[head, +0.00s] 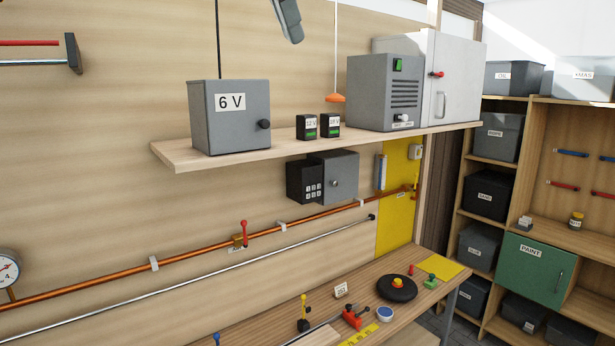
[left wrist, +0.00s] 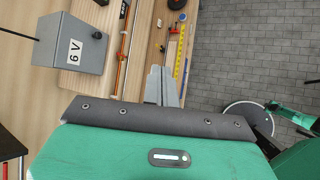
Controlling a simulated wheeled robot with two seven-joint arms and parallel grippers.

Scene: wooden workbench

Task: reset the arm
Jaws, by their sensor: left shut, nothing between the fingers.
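My left gripper (head: 290,30) shows only as grey fingertips at the top edge of the head view, pointing down and to the right. It is above the shelf, up and to the right of the 6 V box (head: 230,116). In the left wrist view the gripper (left wrist: 162,80) is shut, with its grey fingers together and empty. The 6 V box (left wrist: 72,42) is to its left there. My arm's green and dark wrist cover fills the lower part of that view. My right gripper does not show.
A wooden shelf (head: 180,156) holds the box, two small black batteries (head: 319,126) and a grey unit (head: 384,92). The workbench (head: 290,292) below carries small tools and a black disc (head: 397,288). Storage shelves (head: 540,140) stand at right.

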